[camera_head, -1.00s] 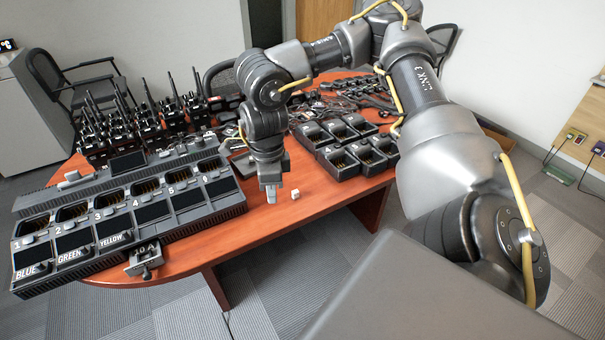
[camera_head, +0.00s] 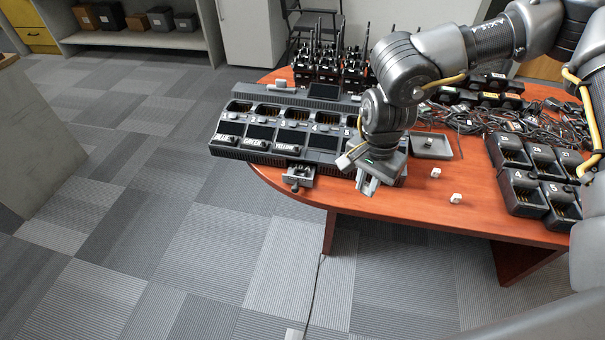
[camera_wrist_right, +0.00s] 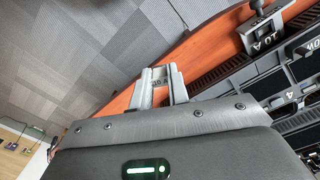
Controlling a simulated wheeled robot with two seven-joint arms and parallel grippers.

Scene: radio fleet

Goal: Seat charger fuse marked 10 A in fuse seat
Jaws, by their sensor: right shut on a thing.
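My right gripper (camera_head: 367,187) hangs at the front edge of the table, right of the fuse seat. In the right wrist view its fingers (camera_wrist_right: 160,90) are shut on a small pale fuse (camera_wrist_right: 159,81); its marking is too small to read surely. The fuse seat (camera_head: 299,177) is a grey metal fixture at the charger's front edge. It shows at the upper right of the wrist view (camera_wrist_right: 262,35), marked 10 A, apart from the held fuse. Two other small white fuses (camera_head: 435,172) (camera_head: 455,198) lie on the table. My left gripper is out of view.
The long charger (camera_head: 230,143) with numbered bays stands behind the seat. A small grey tray (camera_head: 432,146) lies right of my gripper. Black charger cups (camera_head: 524,192) stand at the right, cables (camera_head: 500,125) and radios (camera_head: 330,60) behind.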

